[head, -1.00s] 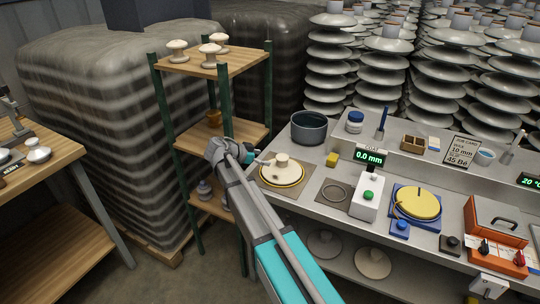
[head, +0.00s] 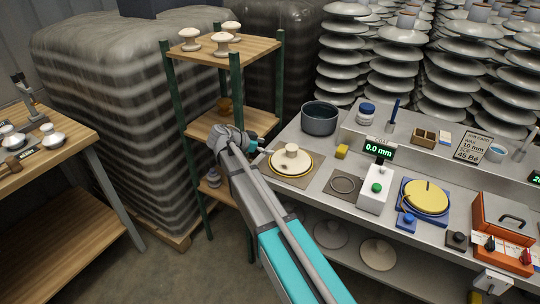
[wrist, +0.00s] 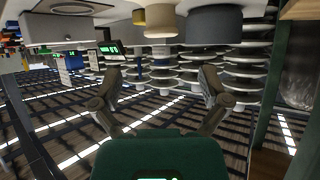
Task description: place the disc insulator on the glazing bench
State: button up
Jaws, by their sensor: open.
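A cream disc insulator (head: 291,158) with a raised round cap lies on a yellow-rimmed round piece over a brown mat, on the left part of the grey glazing bench (head: 318,188). My gripper (head: 264,150) is just left of it in the head view, small and partly hidden by my own arm. In the wrist view my gripper (wrist: 160,75) has its two fingers wide apart with nothing between them. A pale cap (wrist: 160,20), seemingly the insulator's, shows beyond the fingers at the top of this inverted-looking view. I see no contact with it.
A white gauge (head: 375,190) and a yellow turntable (head: 425,196) are to the right. A wooden shelf rack (head: 240,47) with small insulators stands left, close to my arm.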

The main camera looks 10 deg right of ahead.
jog(key=s+d+f+n+g+y, duration=0.1)
jog(key=s+d+f+n+y, duration=0.2)
jog(key=s, duration=0.5)
jog(key=s+d+f+n+g+y, duration=0.1)
jog(key=s+d+f+n+y, duration=0.2)
jog(key=s+n, duration=0.3)
jog(key=s+d+f+n+g+y, duration=0.2)
jog(key=s+d+f+n+y, duration=0.1)
jog(key=s, duration=0.8)
jog(key=shift+s+f+n+y, duration=0.3)
jog(key=shift+n+y, duration=0.6)
jog(key=shift+y, duration=0.3)
